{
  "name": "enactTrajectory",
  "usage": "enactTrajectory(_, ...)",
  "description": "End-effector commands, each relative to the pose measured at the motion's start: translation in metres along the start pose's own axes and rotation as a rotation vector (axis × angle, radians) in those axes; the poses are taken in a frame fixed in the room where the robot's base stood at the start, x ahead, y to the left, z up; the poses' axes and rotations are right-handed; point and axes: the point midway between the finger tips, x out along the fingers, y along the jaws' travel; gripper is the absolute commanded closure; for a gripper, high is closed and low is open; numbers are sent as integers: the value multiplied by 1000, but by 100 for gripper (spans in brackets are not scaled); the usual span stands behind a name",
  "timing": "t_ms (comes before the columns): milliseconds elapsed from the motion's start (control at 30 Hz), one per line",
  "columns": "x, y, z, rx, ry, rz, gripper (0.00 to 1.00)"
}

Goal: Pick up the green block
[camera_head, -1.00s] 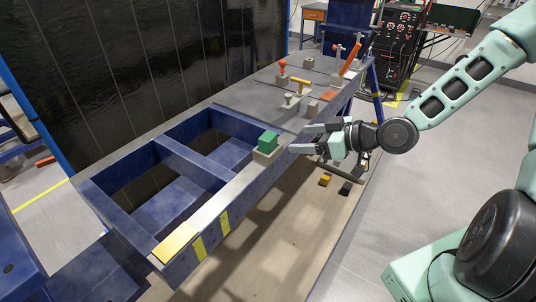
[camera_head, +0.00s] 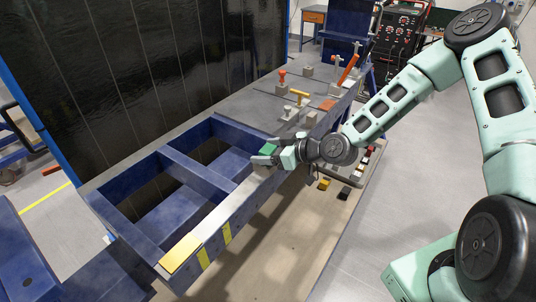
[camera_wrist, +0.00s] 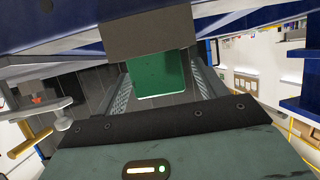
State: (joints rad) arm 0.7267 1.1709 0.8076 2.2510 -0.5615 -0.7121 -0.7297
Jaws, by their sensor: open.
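The green block (camera_head: 270,149) is at the inner edge of the blue frame's front rail, partly hidden by my gripper (camera_head: 264,155). In the wrist view the green block (camera_wrist: 157,76) lies between my two open fingers, against a grey block (camera_wrist: 147,36). My fingers reach along both sides of it, with dark gaps visible beside the block. Whether either finger touches it cannot be told.
The blue frame (camera_head: 205,232) has open bays left of my gripper. Clamps with red and orange handles (camera_head: 300,93) stand on the table top behind. Several small blocks, one yellow (camera_head: 324,184), lie lower down at the right.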

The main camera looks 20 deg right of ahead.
Motion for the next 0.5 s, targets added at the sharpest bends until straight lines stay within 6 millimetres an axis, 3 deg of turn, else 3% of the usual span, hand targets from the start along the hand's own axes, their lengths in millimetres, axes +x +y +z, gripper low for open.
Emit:
enactTrajectory(167, 0, 0, 0, 0, 0, 1, 29)
enactTrajectory(267, 0, 0, 0, 0, 0, 0, 51)
enactTrajectory(400, 0, 0, 0, 0, 0, 1, 88)
enactTrajectory(500, 0, 0, 0, -1, 2, 1, 88)
